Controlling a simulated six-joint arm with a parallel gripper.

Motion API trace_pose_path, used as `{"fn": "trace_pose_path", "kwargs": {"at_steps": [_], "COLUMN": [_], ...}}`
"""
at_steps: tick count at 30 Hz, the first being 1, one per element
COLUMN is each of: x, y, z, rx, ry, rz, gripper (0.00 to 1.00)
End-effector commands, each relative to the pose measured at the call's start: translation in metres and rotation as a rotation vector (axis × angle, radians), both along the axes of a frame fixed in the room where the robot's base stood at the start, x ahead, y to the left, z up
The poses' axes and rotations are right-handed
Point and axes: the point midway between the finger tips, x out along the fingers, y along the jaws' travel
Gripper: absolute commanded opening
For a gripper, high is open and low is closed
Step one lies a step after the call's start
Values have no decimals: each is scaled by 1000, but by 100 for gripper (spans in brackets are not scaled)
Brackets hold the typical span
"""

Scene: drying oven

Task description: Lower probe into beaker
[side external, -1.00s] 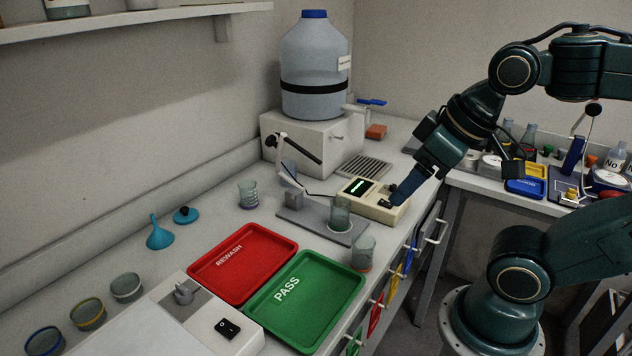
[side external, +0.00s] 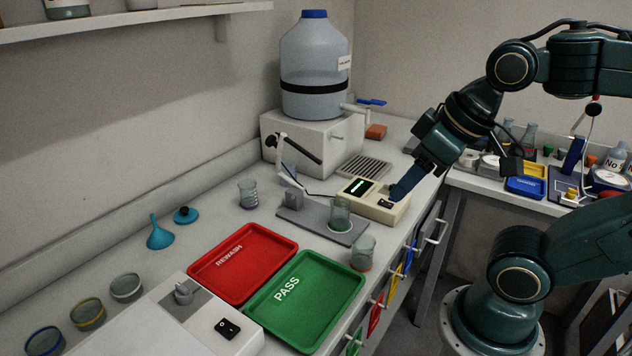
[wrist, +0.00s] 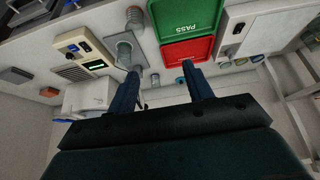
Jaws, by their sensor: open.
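A beaker (side external: 340,214) stands on the grey base plate (side external: 312,226) of the probe stand; in the wrist view the plate (wrist: 139,55) is upper left of centre. The probe arm (side external: 288,160) is pale and jointed with a black end, tilted up behind the beaker. The probe tip is too small to make out. The meter (side external: 362,204) with a lit display sits right of the stand. My gripper (side external: 397,194) is over the meter's right end, apart from the beaker and probe arm. The wrist view shows its two fingers (wrist: 160,75) spread with nothing between them.
A second beaker (side external: 363,254) stands at the front edge beside the green PASS tray (side external: 338,309). The red REWASH tray (side external: 205,274) lies left of it. Another beaker (side external: 248,194) stands behind. A large water bottle (side external: 314,70) on a white box (side external: 290,140) stands at the back.

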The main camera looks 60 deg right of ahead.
Motion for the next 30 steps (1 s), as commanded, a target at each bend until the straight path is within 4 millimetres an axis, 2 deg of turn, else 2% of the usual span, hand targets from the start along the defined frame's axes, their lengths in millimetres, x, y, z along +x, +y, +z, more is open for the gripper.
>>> {"fn": "trace_pose_path", "kwargs": {"at_steps": [5, 11, 21, 30], "x": [17, 54, 138, 214], "y": [-1, -6, -25, -54], "z": [12, 36, 70, 80], "rx": [0, 1, 2, 2], "ry": [8, 20, 42, 61], "rz": [-1, -3, -4, -4], "gripper": [51, 51, 51, 51]}}
